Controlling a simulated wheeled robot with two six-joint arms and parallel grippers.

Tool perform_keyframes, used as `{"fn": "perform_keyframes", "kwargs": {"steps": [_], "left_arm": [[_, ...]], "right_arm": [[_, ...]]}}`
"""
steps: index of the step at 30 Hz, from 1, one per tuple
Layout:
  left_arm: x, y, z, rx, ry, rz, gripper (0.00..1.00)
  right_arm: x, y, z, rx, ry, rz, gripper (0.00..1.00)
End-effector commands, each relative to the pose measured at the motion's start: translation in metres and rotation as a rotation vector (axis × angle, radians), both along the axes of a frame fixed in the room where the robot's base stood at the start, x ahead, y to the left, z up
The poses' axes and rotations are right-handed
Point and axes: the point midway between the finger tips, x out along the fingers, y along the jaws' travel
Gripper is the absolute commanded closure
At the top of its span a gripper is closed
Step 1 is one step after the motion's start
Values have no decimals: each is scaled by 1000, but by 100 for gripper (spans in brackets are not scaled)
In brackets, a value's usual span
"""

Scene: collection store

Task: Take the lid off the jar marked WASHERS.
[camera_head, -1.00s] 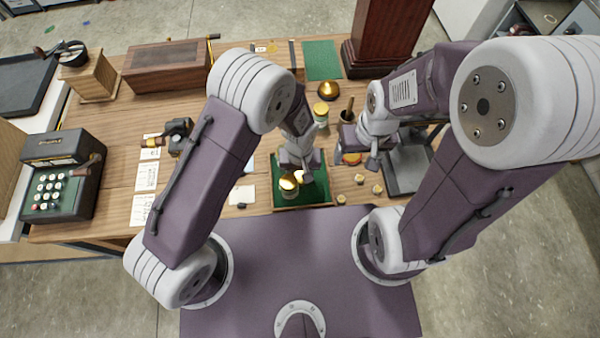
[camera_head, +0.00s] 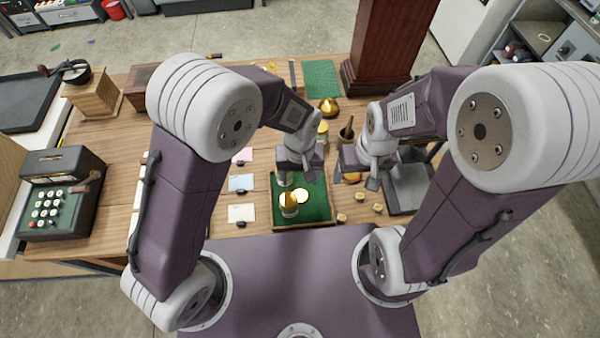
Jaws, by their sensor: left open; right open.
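A glass jar with a gold top (camera_head: 288,203) stands on the green-lined tray (camera_head: 319,212) near the front of the bench. Another gold-topped jar (camera_head: 322,128) stands behind the tray. No jar marking is readable, so I cannot tell which is WASHERS. My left gripper (camera_head: 298,173) is open over the back part of the tray, behind the front jar; a glassy shape below it is partly hidden. My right gripper (camera_head: 356,178) is open just right of the tray, and nothing shows held in it.
Several small gold-topped pieces (camera_head: 342,217) lie right of the tray. A grey tray (camera_head: 407,190) is farther right. Cards (camera_head: 241,213) lie to the left. A brass dome (camera_head: 329,107) and dark wooden column (camera_head: 380,50) stand behind.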

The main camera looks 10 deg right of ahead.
Motion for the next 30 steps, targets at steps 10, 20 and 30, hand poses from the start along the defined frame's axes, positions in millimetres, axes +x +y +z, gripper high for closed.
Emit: {"fn": "perform_keyframes", "kwargs": {"steps": [10, 20, 30], "left_arm": [[0, 0, 22, 0, 1, 0, 35], [9, 40, 32, -11, -12, 30, 35], [-34, 214, 58, -26, -102, 123, 35]], "right_arm": [[0, 0, -1, 0, 0, 0, 24], [0, 0, -1, 0, 0, 0, 24], [0, 0, -1, 0, 0, 0, 24]]}}
